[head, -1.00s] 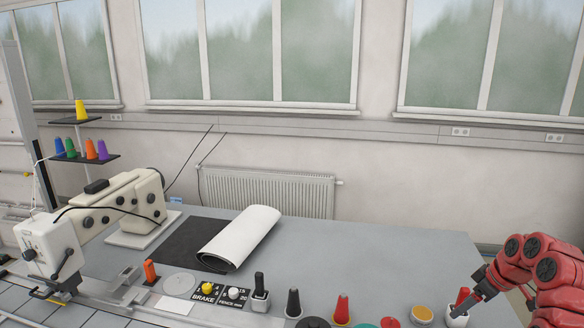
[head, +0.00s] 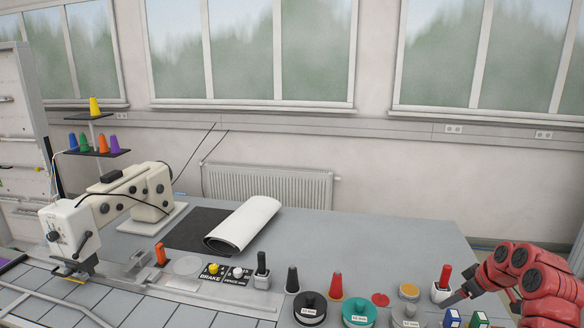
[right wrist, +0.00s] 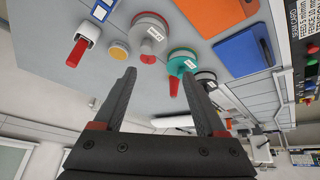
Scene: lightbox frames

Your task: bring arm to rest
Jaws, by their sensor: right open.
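My right gripper (head: 452,300) is at the lower right of the head view, above the right part of the grey table (head: 350,240). In the right wrist view its two dark fingers (right wrist: 162,78) are spread wide with nothing between them. In the head view a fingertip overlaps the edge of a white holder with a red-handled tool (head: 443,281). In the right wrist view that holder (right wrist: 88,36) stands beyond the fingers, apart from them. My left gripper is not in view.
Spools stand along the table's front: black (head: 310,309), teal (head: 357,313) and grey (head: 408,316). Dark and red cones (head: 335,287) stand behind them. A cream sewing machine (head: 125,207) is at left, a white roll (head: 243,225) in the middle. The table's back right is clear.

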